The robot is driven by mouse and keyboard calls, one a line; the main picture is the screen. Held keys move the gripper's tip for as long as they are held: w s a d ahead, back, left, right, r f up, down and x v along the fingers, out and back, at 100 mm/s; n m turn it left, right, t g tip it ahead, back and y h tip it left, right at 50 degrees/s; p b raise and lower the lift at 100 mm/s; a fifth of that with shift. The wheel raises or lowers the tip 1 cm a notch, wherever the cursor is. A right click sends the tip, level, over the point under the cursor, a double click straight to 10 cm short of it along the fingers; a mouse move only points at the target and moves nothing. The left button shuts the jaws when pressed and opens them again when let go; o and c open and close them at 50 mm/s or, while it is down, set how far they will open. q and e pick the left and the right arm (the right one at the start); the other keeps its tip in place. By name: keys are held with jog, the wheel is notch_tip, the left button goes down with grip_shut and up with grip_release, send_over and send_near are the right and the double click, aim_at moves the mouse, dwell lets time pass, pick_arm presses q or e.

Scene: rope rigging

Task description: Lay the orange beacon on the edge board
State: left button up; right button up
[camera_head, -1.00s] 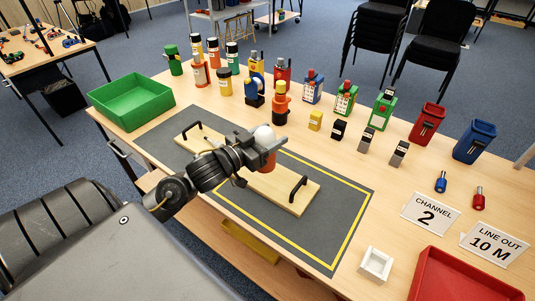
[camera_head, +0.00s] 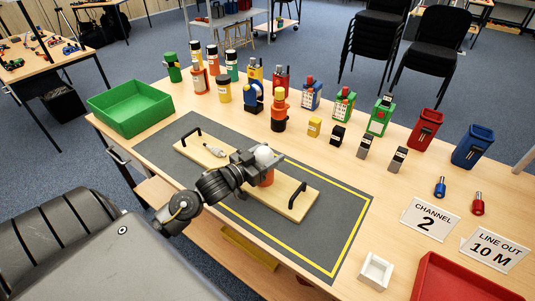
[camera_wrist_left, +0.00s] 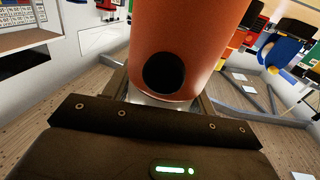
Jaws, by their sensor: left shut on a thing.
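My left gripper (camera_head: 256,165) is shut on the orange beacon (camera_head: 268,179), which has a white dome on top and stands about upright in the jaws. In the left wrist view the beacon (camera_wrist_left: 205,30) fills the upper middle, with a dark round spot on its side. The pale wooden edge board (camera_head: 288,199) with two black handles lies on the dark mat. The beacon is over the board's middle in the head view; the gripper hides part of it, and I cannot tell whether it touches the board. My right gripper is not in view.
A small grey fitting (camera_head: 214,150) lies on the board's left part. The dark mat (camera_head: 300,245) has a yellow border line. A green tray (camera_head: 130,106) stands at left, a white box (camera_head: 375,271) and a red tray (camera_head: 465,285) at the front right. Several coloured devices stand behind.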

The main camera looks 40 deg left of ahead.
pick_arm(q)
jog(key=shift+f, duration=0.1)
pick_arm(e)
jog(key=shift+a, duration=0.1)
pick_arm(q)
jog(key=o, duration=1)
jog(key=shift+o, duration=0.4)
jog(key=shift+s, duration=0.3)
jog(key=b+v, duration=0.1)
jog(key=v, duration=1)
jog(key=shift+s, duration=0.15)
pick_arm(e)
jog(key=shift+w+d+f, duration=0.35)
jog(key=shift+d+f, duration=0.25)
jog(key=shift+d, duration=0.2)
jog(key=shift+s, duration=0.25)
